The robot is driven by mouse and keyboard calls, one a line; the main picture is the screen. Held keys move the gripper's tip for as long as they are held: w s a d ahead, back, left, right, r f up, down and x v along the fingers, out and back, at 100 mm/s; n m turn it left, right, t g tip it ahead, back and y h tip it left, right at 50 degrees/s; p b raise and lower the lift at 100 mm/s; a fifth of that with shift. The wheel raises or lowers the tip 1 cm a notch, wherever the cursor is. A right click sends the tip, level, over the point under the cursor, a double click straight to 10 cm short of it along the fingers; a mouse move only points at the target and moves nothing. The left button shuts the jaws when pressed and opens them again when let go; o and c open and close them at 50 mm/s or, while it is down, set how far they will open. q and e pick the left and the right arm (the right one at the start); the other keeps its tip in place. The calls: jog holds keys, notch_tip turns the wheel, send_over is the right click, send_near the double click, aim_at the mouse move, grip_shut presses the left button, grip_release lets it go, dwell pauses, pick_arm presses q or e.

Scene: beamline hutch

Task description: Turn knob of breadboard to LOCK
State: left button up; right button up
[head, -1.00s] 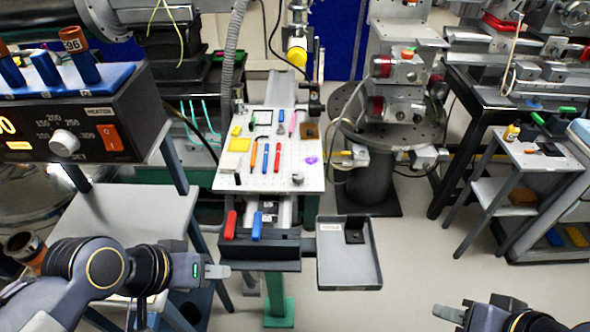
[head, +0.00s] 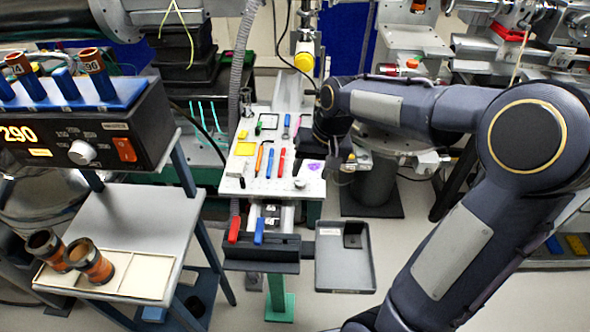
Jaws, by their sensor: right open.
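The white breadboard (head: 262,187) lies in the middle of the head view with several small tools on it. A small grey knob (head: 300,183) sits near its front right corner; its pointer and any LOCK mark are too small to read. My right arm reaches in from the right. My right gripper (head: 341,180) points down just beyond the breadboard's right edge, to the right of the knob and apart from it. It is open, with nothing seen between its fingers. My left gripper is out of view.
A red handle (head: 234,229) and a blue handle (head: 259,231) stand at the breadboard's front. A grey tray (head: 344,272) is at front right. A heater box (head: 88,135) and a table with brown cylinders (head: 96,266) are at left. A grey hose hangs behind.

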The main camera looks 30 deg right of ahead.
aim_at(300, 181)
jog(key=w+d+f, duration=0.1)
jog(key=w+f, duration=0.1)
jog(key=w, duration=0.1)
jog(key=w+d+f+m+g+h+p, duration=0.1)
jog(key=w+f, duration=0.1)
jog(key=w, duration=0.2)
jog(key=w+d+f+g+p, duration=0.1)
jog(key=w+f, duration=0.2)
jog(key=shift+w+d+h, duration=0.15)
jog(key=shift+w+h, duration=0.1)
jog(key=shift+h, duration=0.15)
jog(key=shift+m, duration=0.3)
notch_tip(300, 181, down, 8)
jog(key=shift+w+f+p, duration=0.1)
jog(key=shift+f+p, duration=0.05)
jog(key=shift+p, duration=0.8)
jog(key=c, duration=1)
